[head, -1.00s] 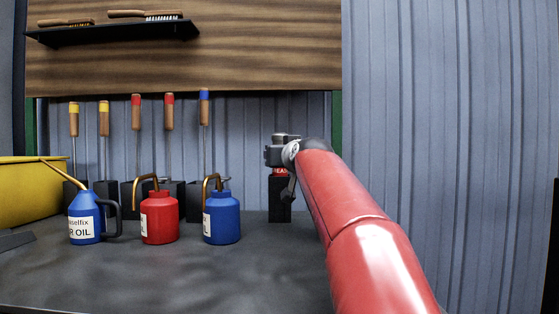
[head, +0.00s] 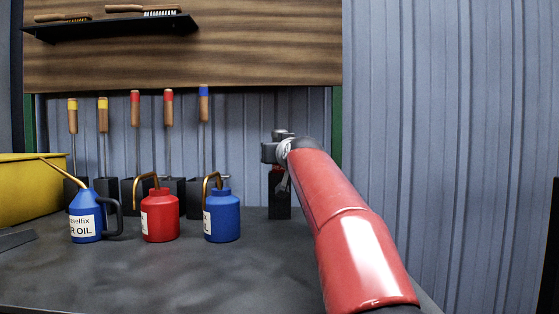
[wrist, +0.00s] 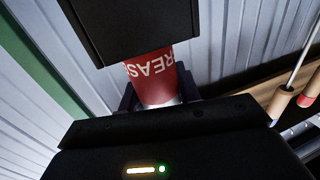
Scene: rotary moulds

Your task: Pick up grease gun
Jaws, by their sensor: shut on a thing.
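The grease gun (wrist: 155,82) is a red cylinder with white lettering, seen in the wrist view between the dark jaws of my gripper (wrist: 150,88). My gripper is shut on it. In the head view, my gripper (head: 277,152) is at the top of a black upright holder (head: 280,200) at the back of the bench. A small bit of red shows just above the holder there. My red arm and gripper hide most of the grease gun. I cannot tell whether its lower end is still inside the holder.
A blue oil can (head: 86,220), a red can (head: 160,215) and another blue can (head: 222,218) stand on the grey bench (head: 150,275) to the left. Several wooden-handled tools (head: 135,110) stand upright behind them. A yellow bin (head: 30,185) is far left. A corrugated wall (head: 440,130) is behind.

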